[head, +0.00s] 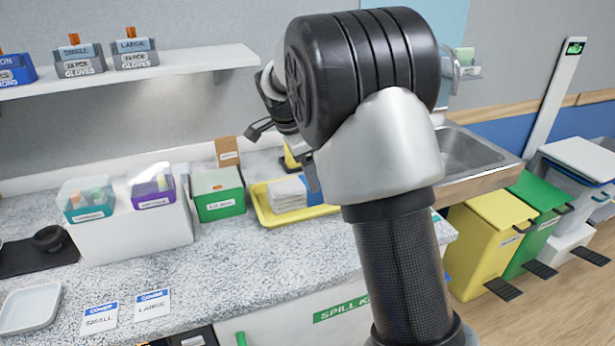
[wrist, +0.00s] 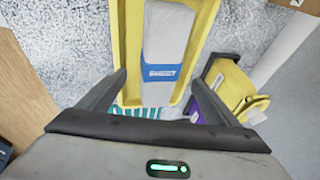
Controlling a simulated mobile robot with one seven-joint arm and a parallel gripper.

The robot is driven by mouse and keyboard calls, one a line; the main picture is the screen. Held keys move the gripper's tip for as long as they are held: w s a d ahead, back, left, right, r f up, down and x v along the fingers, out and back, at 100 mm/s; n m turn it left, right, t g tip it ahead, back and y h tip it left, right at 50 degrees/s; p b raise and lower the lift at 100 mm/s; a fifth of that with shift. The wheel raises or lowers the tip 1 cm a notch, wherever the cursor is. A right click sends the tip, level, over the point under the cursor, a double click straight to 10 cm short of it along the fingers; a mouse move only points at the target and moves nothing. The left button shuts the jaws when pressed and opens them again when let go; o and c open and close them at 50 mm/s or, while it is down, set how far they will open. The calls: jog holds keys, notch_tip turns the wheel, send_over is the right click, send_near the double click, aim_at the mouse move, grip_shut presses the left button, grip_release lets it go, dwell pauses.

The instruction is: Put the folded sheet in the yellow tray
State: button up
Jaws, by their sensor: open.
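The folded sheet (head: 288,195) is white with a blue band and lies in the yellow tray (head: 262,212) on the counter. In the wrist view the sheet (wrist: 168,30) lies lengthwise inside the tray (wrist: 208,25), with its blue-banded end toward my gripper. My gripper (wrist: 158,78) is open over the near end of the tray, with a finger on each side of the sheet and nothing held. Whether the fingers touch the sheet or tray cannot be told. In the head view my arm hides most of the gripper and the tray's right end.
A green box (head: 219,199) stands just left of the tray. A white stand (head: 135,229) with teal and purple boxes is farther left. A sink (head: 470,150) is at right, with yellow (head: 490,240) and green bins below. A yellow object (wrist: 232,85) is beside the tray.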

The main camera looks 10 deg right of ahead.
jog(key=s+d+r+n+t+y, duration=0.1)
jog(key=s+r+n, duration=0.4)
jog(key=s, duration=0.5)
jog(key=s+d+r+n+y, duration=0.1)
jog(key=s+r+n, duration=0.2)
jog(key=s+r, duration=0.55)
jog(key=s+f+n, duration=0.3)
jog(key=s+n, duration=0.1)
jog(key=s, duration=0.4)
jog(key=s+f+n+t, duration=0.1)
jog(key=s+n, duration=0.3)
jog(key=s, duration=0.5)
jog(key=shift+s+f+y, duration=0.3)
jog(key=shift+f+y, duration=0.1)
jog(key=shift+f, duration=0.5)
jog(key=shift+d, duration=0.1)
